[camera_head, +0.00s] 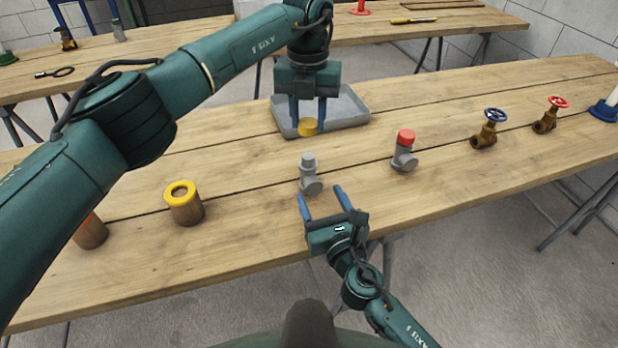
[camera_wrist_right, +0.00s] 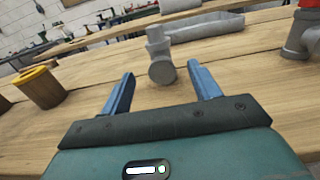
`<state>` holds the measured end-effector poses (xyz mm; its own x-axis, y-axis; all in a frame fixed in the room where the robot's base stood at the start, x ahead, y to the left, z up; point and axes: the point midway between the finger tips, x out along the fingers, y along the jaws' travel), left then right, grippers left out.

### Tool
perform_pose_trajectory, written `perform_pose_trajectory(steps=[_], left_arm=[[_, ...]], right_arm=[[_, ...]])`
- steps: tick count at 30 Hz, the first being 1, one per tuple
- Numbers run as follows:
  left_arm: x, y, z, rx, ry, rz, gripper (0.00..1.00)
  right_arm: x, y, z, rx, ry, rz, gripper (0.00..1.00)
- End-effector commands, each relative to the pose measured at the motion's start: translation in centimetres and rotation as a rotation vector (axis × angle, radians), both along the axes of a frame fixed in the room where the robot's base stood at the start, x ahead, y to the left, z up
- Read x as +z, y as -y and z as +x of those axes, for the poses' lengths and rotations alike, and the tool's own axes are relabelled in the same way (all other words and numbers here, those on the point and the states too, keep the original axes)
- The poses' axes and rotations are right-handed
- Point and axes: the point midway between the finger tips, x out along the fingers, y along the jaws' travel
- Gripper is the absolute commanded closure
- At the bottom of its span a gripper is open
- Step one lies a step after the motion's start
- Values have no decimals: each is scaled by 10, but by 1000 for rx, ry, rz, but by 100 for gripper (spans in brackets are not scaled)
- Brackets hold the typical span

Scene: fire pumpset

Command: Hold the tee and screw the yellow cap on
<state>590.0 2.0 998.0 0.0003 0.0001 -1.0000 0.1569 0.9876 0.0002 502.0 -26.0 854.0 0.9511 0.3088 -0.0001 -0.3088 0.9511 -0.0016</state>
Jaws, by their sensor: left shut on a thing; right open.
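The grey tee (camera_head: 309,176) stands on the table without a cap. It also shows in the right wrist view (camera_wrist_right: 161,62), just beyond the fingers. My right gripper (camera_head: 325,193) is open and empty, its fingers pointing at the tee from the near side and apart from it. The yellow cap (camera_head: 308,127) is in my left gripper (camera_head: 308,122), which is shut on it above the table, behind the tee and in front of the grey tray. The cap is not visible in the right wrist view.
A grey tray (camera_head: 352,117) lies behind the tee. To the right stand a red-capped tee (camera_head: 404,154), a blue-wheel valve (camera_head: 486,132) and a red-wheel valve (camera_head: 546,122). A yellow-rimmed pot (camera_head: 185,207) stands to the left. The table is clear between the pot and the tee.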

Motion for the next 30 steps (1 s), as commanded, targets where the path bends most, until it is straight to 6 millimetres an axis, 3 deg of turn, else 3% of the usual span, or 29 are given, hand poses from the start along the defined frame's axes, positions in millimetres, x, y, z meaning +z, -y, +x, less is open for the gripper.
perform_pose_trajectory(steps=[6, 12, 18, 27, 30], left_arm=[[0, 0, 0, 0, 0, 0, 87], [0, 0, 0, -1, 0, 0, 87], [0, 0, 0, -1, 0, 0, 87], [0, 0, 0, -1, 0, 0, 87], [0, 0, 0, -1, 0, 0, 87]], right_arm=[[1, -14, 43, -1, 2, 1, 38], [0, -23, 70, 0, 1, 0, 38], [0, -27, 82, 1, -1, 2, 38], [0, -27, 84, 1, -1, 2, 38], [0, -27, 83, 0, -1, 2, 46]])
